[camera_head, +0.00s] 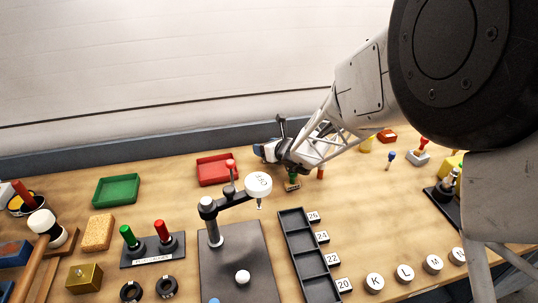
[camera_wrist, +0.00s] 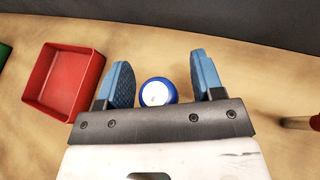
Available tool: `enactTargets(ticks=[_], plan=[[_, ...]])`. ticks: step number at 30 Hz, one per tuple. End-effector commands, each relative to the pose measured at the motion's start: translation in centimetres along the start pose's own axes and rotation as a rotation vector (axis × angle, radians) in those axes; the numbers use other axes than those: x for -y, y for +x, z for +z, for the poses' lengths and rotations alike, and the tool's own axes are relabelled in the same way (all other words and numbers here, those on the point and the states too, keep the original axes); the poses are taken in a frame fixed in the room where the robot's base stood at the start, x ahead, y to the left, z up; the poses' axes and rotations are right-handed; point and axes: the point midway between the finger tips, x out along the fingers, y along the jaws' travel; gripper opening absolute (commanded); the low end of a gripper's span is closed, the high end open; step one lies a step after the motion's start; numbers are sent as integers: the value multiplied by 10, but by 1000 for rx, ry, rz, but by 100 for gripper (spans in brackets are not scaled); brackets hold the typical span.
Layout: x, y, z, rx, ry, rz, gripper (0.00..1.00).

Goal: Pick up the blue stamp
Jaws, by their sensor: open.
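My gripper (camera_wrist: 160,78) is open, with its two blue-padded fingers on either side of a round blue thing with a white top (camera_wrist: 157,92). Nothing shows the fingers touching it, and I cannot tell for sure that it is the blue stamp. In the head view, my gripper (camera_head: 264,151) is low over the back of the table, right of the red tray, and the round thing is not visible there.
The red tray (camera_wrist: 98,70) is just left of my gripper. A green tray (camera_head: 116,190) lies farther left. A post with a round white head (camera_head: 258,184) stands nearer. The wall edge runs behind.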

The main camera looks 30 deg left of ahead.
Motion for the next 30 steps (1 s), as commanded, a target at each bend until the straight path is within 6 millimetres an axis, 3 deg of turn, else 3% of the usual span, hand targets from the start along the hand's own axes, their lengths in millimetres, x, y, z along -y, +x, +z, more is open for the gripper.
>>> enactTargets(ticks=[11,22,30], plan=[[0,0,0,0,0,0,61],[0,0,0,0,0,0,7],[0,-1,1,0,0,0,7]])
